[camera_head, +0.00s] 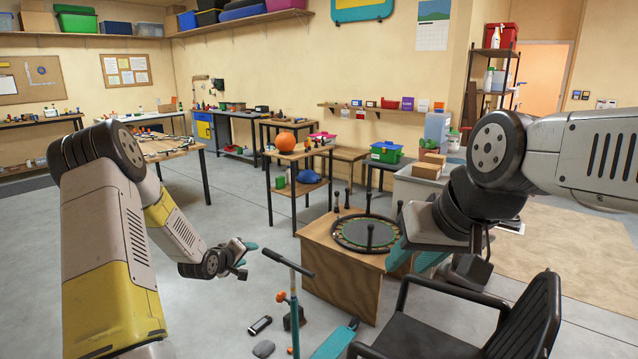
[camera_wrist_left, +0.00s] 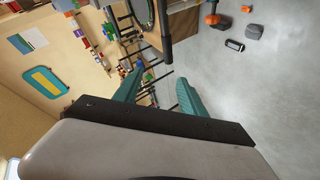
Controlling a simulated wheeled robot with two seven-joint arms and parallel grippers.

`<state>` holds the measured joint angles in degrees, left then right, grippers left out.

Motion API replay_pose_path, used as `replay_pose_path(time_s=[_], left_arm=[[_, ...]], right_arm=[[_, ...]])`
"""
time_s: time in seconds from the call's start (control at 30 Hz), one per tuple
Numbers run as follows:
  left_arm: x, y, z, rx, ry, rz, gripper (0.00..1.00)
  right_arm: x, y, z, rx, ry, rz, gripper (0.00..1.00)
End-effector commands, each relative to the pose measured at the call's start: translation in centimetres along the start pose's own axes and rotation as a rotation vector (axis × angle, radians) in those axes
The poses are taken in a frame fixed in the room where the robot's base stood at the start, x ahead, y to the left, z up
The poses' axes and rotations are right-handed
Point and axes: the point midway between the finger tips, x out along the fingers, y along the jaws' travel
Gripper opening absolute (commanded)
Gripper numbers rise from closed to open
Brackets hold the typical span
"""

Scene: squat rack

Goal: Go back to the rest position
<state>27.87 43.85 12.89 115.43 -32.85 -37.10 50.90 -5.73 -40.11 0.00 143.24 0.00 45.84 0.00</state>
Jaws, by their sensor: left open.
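My left gripper (camera_head: 246,254) is at the end of my left arm, which reaches in from the left in the head view. It hangs in the air left of a teal scooter's black handlebar. In the left wrist view its two teal fingers (camera_wrist_left: 158,92) are spread apart, with nothing between them. My right gripper (camera_head: 412,260) is partly visible at the end of my right arm. Its teal fingers are in front of the right side of the wooden box, and its jaw gap is not clear.
The teal scooter (camera_head: 335,343) is at the front centre. A wooden box (camera_head: 340,281) bears a round black board (camera_head: 352,234) with pegs. A black chair (camera_head: 520,325) stands close at the right. Small dark items (camera_head: 260,325) lie on the floor. Grey floor at left centre is clear.

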Motion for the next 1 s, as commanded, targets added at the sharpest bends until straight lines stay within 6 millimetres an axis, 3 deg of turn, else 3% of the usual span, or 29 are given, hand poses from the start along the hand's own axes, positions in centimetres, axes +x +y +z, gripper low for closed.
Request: replay_pose_path(time_s=[0.03, 0.2, 0.47, 0.67, 0.8, 1.0], left_arm=[[-1.5, 2.1, -0.9, 0.067, -0.004, -0.028, 0.49], [-7.4, 6.8, -2.3, 0.26, -0.039, -0.154, 0.49], [-18.8, 12.6, -1.6, 0.473, -0.112, -0.298, 0.49], [-28.5, 15.2, 1.5, 0.584, -0.202, -0.345, 0.49], [-35.0, 15.9, 5.0, 0.646, -0.284, -0.337, 0.49], [-41.7, 15.7, 9.8, 0.714, -0.398, -0.285, 0.49]], right_arm=[[0.0, 0.0, 0.0, 0.0, 0.0, 0.0, 0.36], [0.0, 0.0, 0.0, 0.0, 0.0, 0.0, 0.36], [0.0, 0.0, 0.0, 0.0, 0.0, 0.0, 0.36], [0.0, 0.0, 0.0, 0.0, 0.0, 0.0, 0.36], [0.0, 0.0, 0.0, 0.0, 0.0, 0.0, 0.36], [0.0, 0.0, 0.0, 0.0, 0.0, 0.0, 0.36]])
